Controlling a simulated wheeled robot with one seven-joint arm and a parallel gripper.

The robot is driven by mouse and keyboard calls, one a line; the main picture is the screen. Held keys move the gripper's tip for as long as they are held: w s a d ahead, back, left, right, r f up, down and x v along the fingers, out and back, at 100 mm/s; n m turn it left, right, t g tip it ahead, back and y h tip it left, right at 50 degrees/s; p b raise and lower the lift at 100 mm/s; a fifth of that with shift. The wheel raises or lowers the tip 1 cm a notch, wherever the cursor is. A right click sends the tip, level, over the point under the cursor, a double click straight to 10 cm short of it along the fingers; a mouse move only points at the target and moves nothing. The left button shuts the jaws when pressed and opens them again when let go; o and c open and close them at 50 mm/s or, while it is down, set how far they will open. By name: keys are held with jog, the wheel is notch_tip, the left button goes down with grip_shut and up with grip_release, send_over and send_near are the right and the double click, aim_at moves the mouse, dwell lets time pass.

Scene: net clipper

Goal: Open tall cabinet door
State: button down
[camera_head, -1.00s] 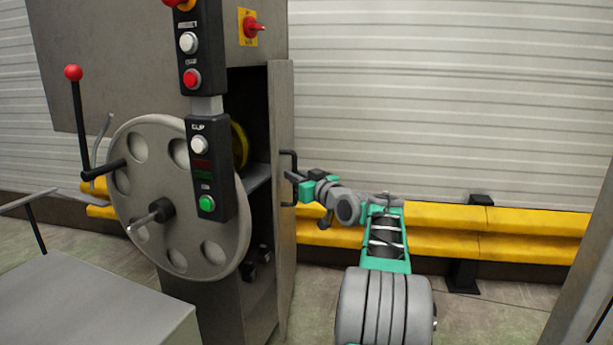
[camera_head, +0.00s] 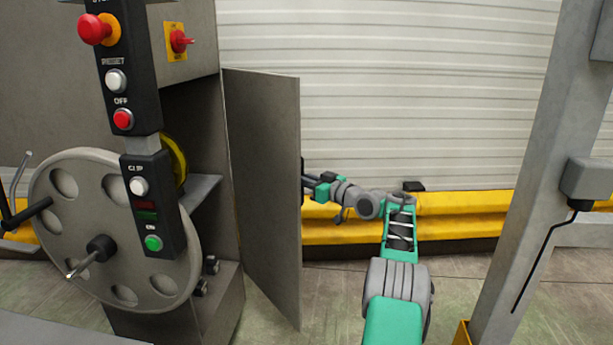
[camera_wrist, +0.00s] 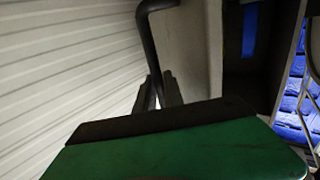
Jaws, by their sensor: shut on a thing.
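The tall grey cabinet door (camera_head: 263,180) stands swung open to the right of the machine in the head view, its broad face visible. The dark cabinet interior (camera_head: 195,125) shows to its left. My gripper (camera_head: 306,183) is at the door's outer edge, its tips partly hidden behind that edge. In the wrist view the black bar handle (camera_wrist: 148,45) runs down to my gripper's dark fingers (camera_wrist: 163,90), which are shut on it. The door's pale surface (camera_wrist: 190,50) lies just right of the handle.
A large handwheel (camera_head: 115,235) and a button panel (camera_head: 150,200) stand on the machine's front left. A grey post (camera_head: 535,180) rises at the right. A yellow barrier (camera_head: 455,215) runs along the shutter wall behind my arm. The floor between door and post is mostly clear.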

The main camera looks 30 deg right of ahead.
dwell(0.3)
jog(key=c, duration=1.9)
grip_release()
jog(key=shift+w+r, duration=0.1)
jog(key=shift+o, duration=0.9)
jog(key=shift+w+a, duration=0.1)
jog(key=shift+s+d, duration=0.3)
jog(key=shift+s, duration=0.1)
jog(key=v, duration=0.7)
jog(key=shift+a, duration=0.1)
